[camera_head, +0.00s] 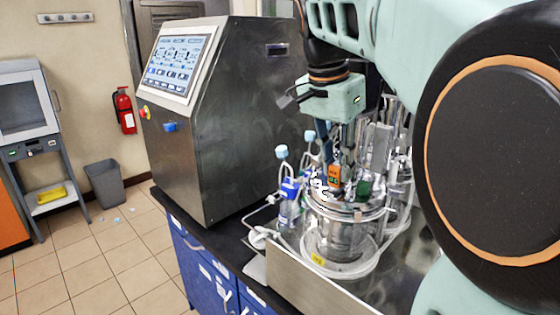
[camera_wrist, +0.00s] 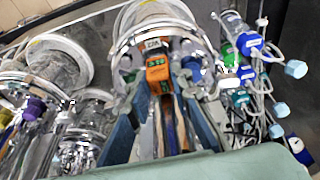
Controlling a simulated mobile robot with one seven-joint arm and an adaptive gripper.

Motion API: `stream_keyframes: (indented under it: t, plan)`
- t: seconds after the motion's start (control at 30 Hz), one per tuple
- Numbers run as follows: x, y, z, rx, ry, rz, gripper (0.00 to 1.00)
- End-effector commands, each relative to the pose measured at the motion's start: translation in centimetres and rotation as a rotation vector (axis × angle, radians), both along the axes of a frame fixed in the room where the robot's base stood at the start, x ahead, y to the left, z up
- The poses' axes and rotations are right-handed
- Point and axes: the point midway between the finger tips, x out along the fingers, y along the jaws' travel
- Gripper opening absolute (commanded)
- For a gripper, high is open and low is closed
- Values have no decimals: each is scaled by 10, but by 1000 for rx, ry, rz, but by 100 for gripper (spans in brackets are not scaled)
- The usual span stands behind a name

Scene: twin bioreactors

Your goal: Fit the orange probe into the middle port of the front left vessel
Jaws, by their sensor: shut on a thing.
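The orange probe (camera_head: 335,180) is held upright just above the lid of the front glass vessel (camera_head: 338,238). My gripper (camera_head: 342,160) is shut on the probe and points down over this lid. In the wrist view, my gripper's blue fingers (camera_wrist: 158,84) come in from both sides of the orange probe head (camera_wrist: 157,68). The probe's lower end and the middle port are hidden by the fittings and the fingers, so I cannot tell whether the tip is in a port. A green cap (camera_head: 364,188) stands on the lid right of the probe.
A steel control cabinet with a screen (camera_head: 180,66) stands left of the vessels. Bottles with pale blue caps (camera_head: 281,152) and tubing crowd the vessel's left side. More glass vessels (camera_wrist: 60,62) show left in the wrist view. A steel tray wall (camera_head: 310,285) runs along the front.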

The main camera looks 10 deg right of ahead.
Motion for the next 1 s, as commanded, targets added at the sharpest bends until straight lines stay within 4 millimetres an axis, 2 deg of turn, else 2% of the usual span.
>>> stream_keyframes:
  t: [0.63,0.67,0.8,1.0]
  plan:
    - [0,0,-5,0,-1,0,0]
    - [0,0,-4,0,-1,0,23]
    - [0,0,-4,0,-1,0,38]
    - [0,0,-4,1,-1,0,40]
